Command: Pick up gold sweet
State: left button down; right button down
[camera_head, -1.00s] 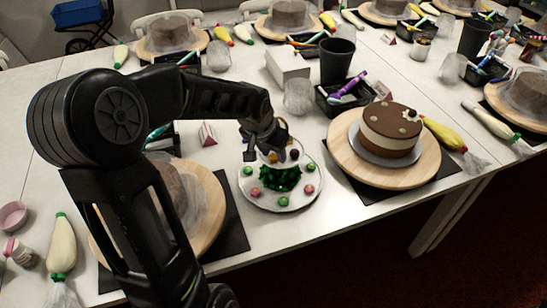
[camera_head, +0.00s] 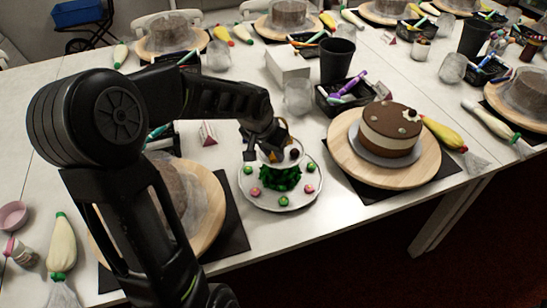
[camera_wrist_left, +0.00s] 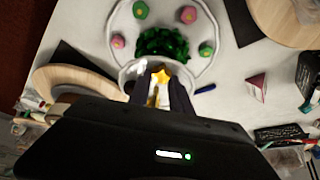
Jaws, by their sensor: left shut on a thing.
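The gold sweet (camera_wrist_left: 160,76) is star-shaped and sits between the fingers of my left gripper (camera_wrist_left: 160,92) in the left wrist view. In the head view, my left gripper (camera_head: 274,151) is shut over the back of a white plate (camera_head: 262,203), and its fingers partly hide the sweet. The plate holds a shiny dark green sweet mass (camera_head: 281,178) in the middle, with pink and green sweets around it. A small raised white dish (camera_wrist_left: 127,72) shows below the gripper in the wrist view. My right gripper is not in view.
A chocolate cake (camera_head: 390,129) on a wooden turntable (camera_head: 345,158) stands right of the plate. Another turntable (camera_head: 211,213) lies left, partly behind my arm. A clear cup (camera_head: 298,97), a black cup (camera_head: 337,61) and a black tray (camera_head: 328,100) stand behind. Bare table lies in front.

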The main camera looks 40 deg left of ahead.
aim_at(273, 156)
pick_arm(q)
notch_tip(273, 156, up, 18)
dwell(0.8)
dwell(0.5)
